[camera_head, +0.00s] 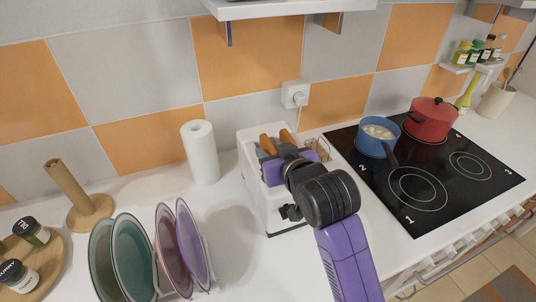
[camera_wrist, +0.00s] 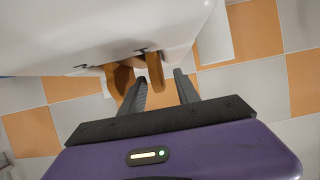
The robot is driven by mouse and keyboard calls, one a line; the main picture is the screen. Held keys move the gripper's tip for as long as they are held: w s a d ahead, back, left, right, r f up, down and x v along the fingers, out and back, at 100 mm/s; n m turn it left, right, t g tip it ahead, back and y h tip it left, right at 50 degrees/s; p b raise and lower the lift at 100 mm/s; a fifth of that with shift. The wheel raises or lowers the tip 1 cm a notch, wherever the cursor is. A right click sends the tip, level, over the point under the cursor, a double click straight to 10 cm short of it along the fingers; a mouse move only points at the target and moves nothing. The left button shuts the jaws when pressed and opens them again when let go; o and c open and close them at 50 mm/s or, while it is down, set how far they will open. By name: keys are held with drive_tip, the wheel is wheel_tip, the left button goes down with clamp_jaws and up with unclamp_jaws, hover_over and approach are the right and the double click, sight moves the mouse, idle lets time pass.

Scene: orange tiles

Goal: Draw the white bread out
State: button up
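A white toaster (camera_head: 254,190) stands on the counter and fills the top of the wrist view (camera_wrist: 120,30). Two brown-crusted bread slices stick out of its slots: a left one (camera_head: 267,144) and a right one (camera_head: 287,138). In the wrist view one slice (camera_wrist: 155,70) shows in the gap between my fingertips, and the other (camera_wrist: 117,79) lies left of the left finger. Neither slice looks clearly white. My gripper (camera_wrist: 161,80) is open with its two dark fingers apart. In the head view my wrist hides the fingers and part of the toaster.
A paper towel roll (camera_head: 201,153) stands left of the toaster, with a plate rack (camera_head: 208,275) in front of it. A stove (camera_head: 450,190) with a blue pot (camera_head: 374,147) and a red pot (camera_head: 431,125) lies to the right. A socket plug (camera_head: 295,94) is on the wall behind.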

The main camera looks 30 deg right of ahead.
drive_tip(key=shift+x, duration=1.75)
drive_tip(key=shift+d, duration=0.15)
clamp_jaws()
drive_tip(key=shift+r, duration=0.15)
